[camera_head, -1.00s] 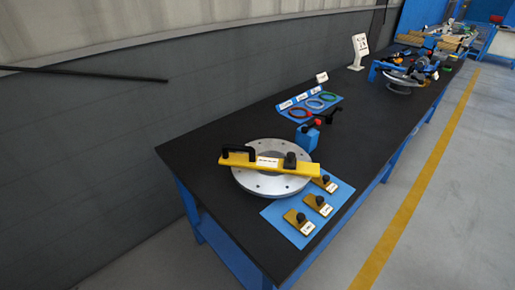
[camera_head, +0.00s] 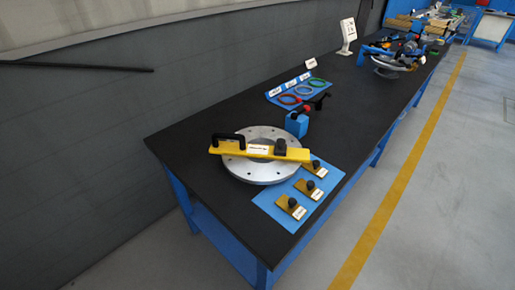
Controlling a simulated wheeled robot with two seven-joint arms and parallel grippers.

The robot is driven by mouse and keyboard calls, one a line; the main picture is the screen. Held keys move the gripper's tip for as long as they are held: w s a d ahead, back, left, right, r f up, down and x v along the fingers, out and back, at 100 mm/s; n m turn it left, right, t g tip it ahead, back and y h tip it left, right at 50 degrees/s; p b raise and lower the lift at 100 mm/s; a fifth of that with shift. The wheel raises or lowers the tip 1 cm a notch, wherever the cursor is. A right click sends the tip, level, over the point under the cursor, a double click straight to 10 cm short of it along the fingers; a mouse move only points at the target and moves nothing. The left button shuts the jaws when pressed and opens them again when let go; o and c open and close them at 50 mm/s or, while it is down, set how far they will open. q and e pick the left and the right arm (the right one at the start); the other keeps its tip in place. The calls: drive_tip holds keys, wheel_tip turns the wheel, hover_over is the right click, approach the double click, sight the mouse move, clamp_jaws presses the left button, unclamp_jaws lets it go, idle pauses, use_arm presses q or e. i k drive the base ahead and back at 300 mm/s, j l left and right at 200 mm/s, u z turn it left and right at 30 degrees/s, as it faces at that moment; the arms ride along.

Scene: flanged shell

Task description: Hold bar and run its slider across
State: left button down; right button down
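A yellow bar (camera_head: 235,149) lies across a round grey metal flange (camera_head: 258,172) on the black workbench. The bar has a black arched handle (camera_head: 228,137) at its left end and a white label near its middle. A dark slider block (camera_head: 280,146) with a knob sits on the bar right of the label. The bar's right end reaches past the flange rim. Neither of my grippers is in view.
A blue mat (camera_head: 270,204) with several yellow knobbed pieces lies at the bench's front edge. Behind the flange stand a blue block (camera_head: 297,124) and a mat with coloured rings (camera_head: 303,91). Bare bench top (camera_head: 190,134) lies left of the flange.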

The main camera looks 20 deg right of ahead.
sight(280, 148)
drive_tip(key=i+j+z, duration=0.7)
drive_tip(key=z, duration=0.15)
drive_tip(key=i+j+z, duration=0.2)
drive_tip(key=j+z, duration=0.2)
